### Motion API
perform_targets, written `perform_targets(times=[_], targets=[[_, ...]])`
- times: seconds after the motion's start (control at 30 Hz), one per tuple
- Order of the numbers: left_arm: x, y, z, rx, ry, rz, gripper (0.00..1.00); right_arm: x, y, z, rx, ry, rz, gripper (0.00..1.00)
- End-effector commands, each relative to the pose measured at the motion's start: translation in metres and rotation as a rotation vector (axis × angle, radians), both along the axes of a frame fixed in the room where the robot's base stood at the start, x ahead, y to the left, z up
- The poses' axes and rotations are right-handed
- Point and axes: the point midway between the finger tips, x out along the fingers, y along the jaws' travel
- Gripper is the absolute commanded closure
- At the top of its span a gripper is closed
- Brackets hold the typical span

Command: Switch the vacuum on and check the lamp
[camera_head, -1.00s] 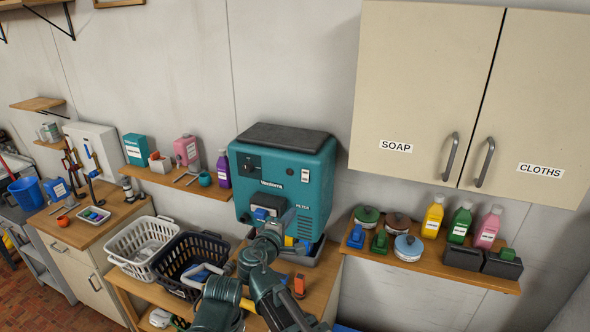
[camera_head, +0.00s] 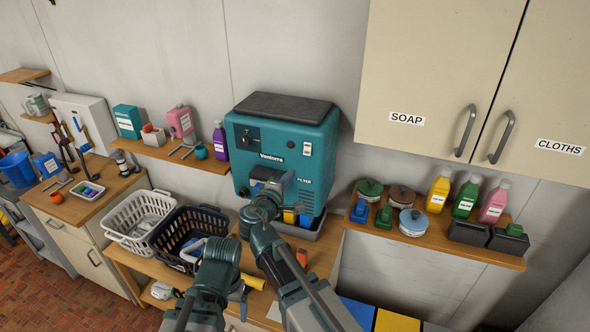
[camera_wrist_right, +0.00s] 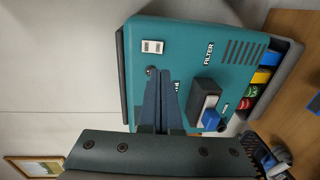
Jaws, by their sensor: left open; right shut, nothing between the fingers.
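The vacuum is a teal box (camera_head: 250,170) with a black top, standing on the bench against the wall. Its white rocker switch (camera_head: 307,149) is at the upper right of the front, and shows in the right wrist view (camera_wrist_right: 152,46). A small dark round fitting (camera_wrist_right: 152,71) beside the switch may be the lamp; no glow shows. My right gripper (camera_wrist_right: 166,78) is shut and empty in front of the panel, its tips near that fitting; contact cannot be told. It partly covers the front in the head view (camera_head: 285,179). My left gripper (camera_head: 240,291) is open, low over the bench.
White (camera_head: 139,217) and black (camera_head: 180,239) baskets stand left. A yellow cylinder (camera_head: 254,282) lies by my left gripper. A loaded shelf (camera_head: 440,238) is right.

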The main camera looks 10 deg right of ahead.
Motion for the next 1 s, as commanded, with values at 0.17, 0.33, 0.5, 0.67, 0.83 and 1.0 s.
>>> perform_targets(times=[0.17,0.33,0.5,0.67,0.83,1.0], targets=[[0.000,0.000,-0.006,0.000,0.000,-0.003,0.16,0.032,-0.020,-0.006,0.000,0.000,-0.005,1.00],[0.000,0.000,-0.010,0.001,0.000,-0.005,0.16,0.061,-0.040,-0.010,0.002,0.000,-0.004,1.00],[0.000,0.000,-0.013,0.001,0.001,-0.008,0.16,0.084,-0.056,-0.013,0.000,0.000,-0.004,1.00],[0.000,0.000,-0.015,0.000,0.000,-0.009,0.16,0.098,-0.065,-0.015,0.000,0.000,-0.002,1.00],[0.000,0.000,-0.016,0.000,0.000,-0.009,0.16,0.104,-0.071,-0.016,0.000,0.000,-0.002,1.00],[0.000,0.000,-0.015,0.000,0.000,-0.009,0.16,0.104,-0.071,-0.016,0.000,0.000,-0.001,1.00]])
